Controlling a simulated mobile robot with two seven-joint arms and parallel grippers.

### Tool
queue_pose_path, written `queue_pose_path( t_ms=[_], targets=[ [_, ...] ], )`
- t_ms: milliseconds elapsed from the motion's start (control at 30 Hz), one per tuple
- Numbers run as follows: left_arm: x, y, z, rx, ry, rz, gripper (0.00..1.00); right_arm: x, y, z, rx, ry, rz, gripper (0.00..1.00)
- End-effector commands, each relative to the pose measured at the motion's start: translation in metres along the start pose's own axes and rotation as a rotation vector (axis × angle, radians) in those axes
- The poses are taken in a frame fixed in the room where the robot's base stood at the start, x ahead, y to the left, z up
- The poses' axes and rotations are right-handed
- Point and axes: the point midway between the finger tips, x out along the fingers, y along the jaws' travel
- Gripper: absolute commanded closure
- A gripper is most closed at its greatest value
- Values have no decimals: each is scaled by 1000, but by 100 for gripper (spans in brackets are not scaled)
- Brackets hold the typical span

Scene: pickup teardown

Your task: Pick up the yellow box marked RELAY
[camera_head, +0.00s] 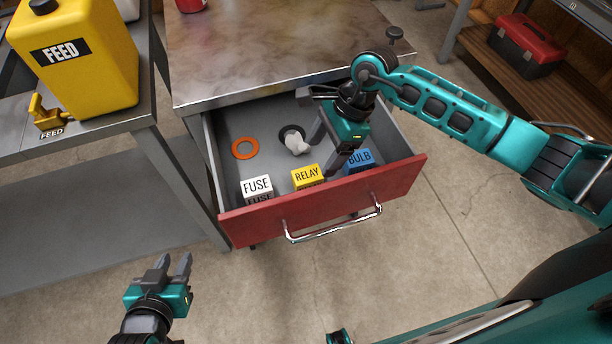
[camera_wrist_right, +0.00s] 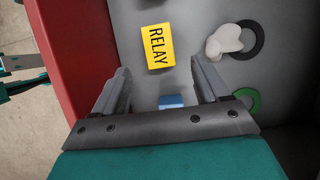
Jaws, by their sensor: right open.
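The yellow box marked RELAY (camera_head: 307,175) sits in the open drawer near its front wall, between a white FUSE box (camera_head: 257,188) and a blue BULB box (camera_head: 359,160). My right gripper (camera_head: 320,155) reaches down into the drawer, open and empty. In the right wrist view the RELAY box (camera_wrist_right: 157,46) lies just beyond the fingertips, roughly in line with the gap between the fingers. The BULB box (camera_wrist_right: 171,101) shows partly between the fingers. My left gripper (camera_head: 172,262) is open and empty, outside the drawer at the lower left.
The red-fronted drawer (camera_head: 392,176) hangs open below a metal worktop (camera_head: 240,55). Inside lie an orange ring (camera_head: 245,148), a crumpled white thing (camera_head: 297,145) on a black ring, and a green ring (camera_wrist_right: 247,100). A yellow FEED can (camera_head: 85,75) stands on the left bench.

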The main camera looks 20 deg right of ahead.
Motion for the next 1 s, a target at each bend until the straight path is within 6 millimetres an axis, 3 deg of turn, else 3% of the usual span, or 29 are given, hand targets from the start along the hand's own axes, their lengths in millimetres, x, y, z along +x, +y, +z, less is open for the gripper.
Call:
queue_pose_path(
  t_ms=[100,367,600,933,1000],
  targets=[
    [0,1,1,-1,-2,1,65,20,0,1,2,-3,2,26],
    [-1,0,0,-1,-3,0,65,41,1,2,2,-4,2,26],
    [-2,-1,-2,0,-2,-2,65,76,1,5,3,-5,-1,26],
    [-2,-3,-2,3,0,-5,65,84,1,4,1,-3,-2,26],
    [-2,-3,-3,3,1,-5,65,83,1,4,1,-3,-2,31]
  ],
)
